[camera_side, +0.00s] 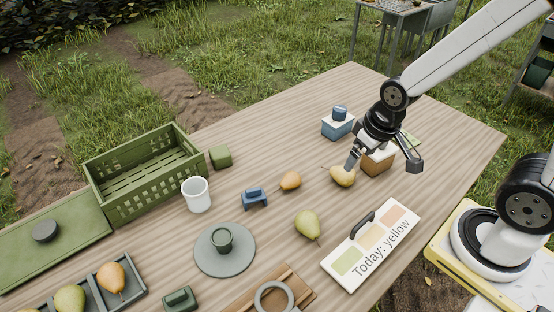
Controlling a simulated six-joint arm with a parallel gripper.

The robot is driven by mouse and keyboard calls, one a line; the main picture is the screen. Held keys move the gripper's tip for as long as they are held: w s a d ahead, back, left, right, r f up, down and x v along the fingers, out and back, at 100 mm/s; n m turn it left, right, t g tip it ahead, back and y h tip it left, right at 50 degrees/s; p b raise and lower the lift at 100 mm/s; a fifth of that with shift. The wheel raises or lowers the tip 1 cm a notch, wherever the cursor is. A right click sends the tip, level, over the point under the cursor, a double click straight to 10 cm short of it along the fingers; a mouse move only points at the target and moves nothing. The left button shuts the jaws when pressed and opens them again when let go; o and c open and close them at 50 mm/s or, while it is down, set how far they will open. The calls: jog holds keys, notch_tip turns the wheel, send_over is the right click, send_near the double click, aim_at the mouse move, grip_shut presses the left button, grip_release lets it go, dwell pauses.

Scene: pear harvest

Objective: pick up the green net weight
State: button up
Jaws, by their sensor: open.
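Several small green things could be the green net weight; I cannot tell which for certain. A dark green block with a raised grip (180,299) sits at the front left edge of the view. A plain green cube (221,156) stands beside the crate. A small green cup-shaped piece (221,240) stands on a grey round plate (240,263). My gripper (383,160) is open, at the right of the table, far from all three. One finger is by a yellow pear (343,177); the other is right of a brown and white box (374,166). Whether it touches either is unclear.
A green slatted crate (150,183), white cup (197,196), blue stand (255,199) and blue-white box (338,127) stand on the table. A sign (370,248) reads "Today: yellow". A pear tray (136,286) is front left.

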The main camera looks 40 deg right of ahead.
jog(key=c, duration=0.5)
jog(key=shift+a, duration=0.1)
jog(key=m+y, duration=1.3)
jog(key=m, duration=0.6)
send_near(185, 289)
jog(key=a, duration=0.3)
jog(key=shift+a+f+g, duration=0.25)
jog(key=shift+f+g, duration=0.15)
jog(key=shift+w+a+f+m+t, duration=0.3)
jog(key=shift+f+m+t, duration=0.1)
jog(key=shift+m, duration=0.2)
jog(key=shift+a, duration=0.1)
jog(key=shift+x, duration=1.2)
